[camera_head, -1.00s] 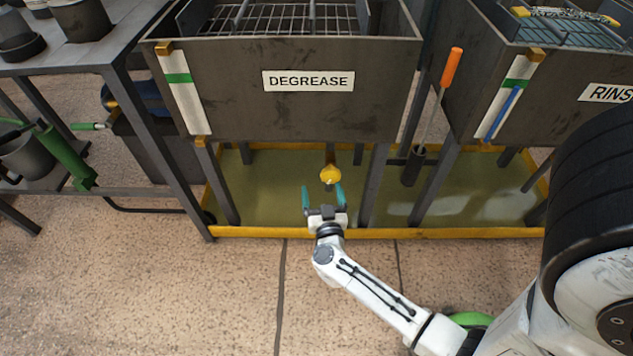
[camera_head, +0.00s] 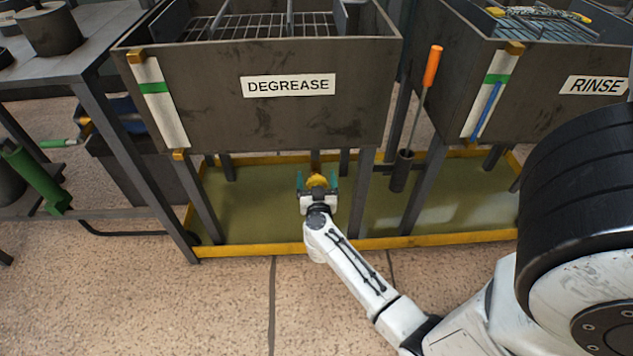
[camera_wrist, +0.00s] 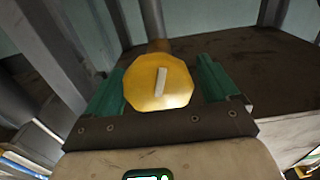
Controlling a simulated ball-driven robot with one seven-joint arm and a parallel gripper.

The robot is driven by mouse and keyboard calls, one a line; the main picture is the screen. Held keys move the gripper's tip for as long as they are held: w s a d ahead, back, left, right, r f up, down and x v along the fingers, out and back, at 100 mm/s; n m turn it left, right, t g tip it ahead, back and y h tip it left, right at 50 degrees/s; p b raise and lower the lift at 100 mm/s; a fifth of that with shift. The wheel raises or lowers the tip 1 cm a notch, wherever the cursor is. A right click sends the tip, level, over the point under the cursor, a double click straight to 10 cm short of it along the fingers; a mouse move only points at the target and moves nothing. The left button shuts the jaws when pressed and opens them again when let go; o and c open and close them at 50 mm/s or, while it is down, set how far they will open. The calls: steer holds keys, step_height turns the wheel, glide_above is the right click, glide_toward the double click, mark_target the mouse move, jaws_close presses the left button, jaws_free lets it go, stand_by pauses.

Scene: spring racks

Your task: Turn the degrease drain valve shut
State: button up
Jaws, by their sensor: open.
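The degrease drain valve is a yellow faceted knob (camera_wrist: 150,98) with a pale bar mark on its face, tilted slightly from upright in the wrist view. In the head view the knob (camera_head: 316,181) shows under the dark tank labelled DEGREASE (camera_head: 330,112). My gripper (camera_head: 318,184) is open, with its green fingers on either side of the knob. In the wrist view my gripper (camera_wrist: 165,90) has a finger left and right of the knob; the right one shows a small gap. Whether the left finger touches is unclear.
A yellow-edged drip tray (camera_head: 350,245) lies under the tanks, with grey legs (camera_head: 362,190) close right of my gripper. An orange-handled tool (camera_head: 432,66) stands in a holder to the right. The RINSE tank (camera_head: 540,110) is further right. The floor in front is open.

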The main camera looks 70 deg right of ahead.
steer(key=shift+d, duration=0.2)
steer(key=c, duration=0.9)
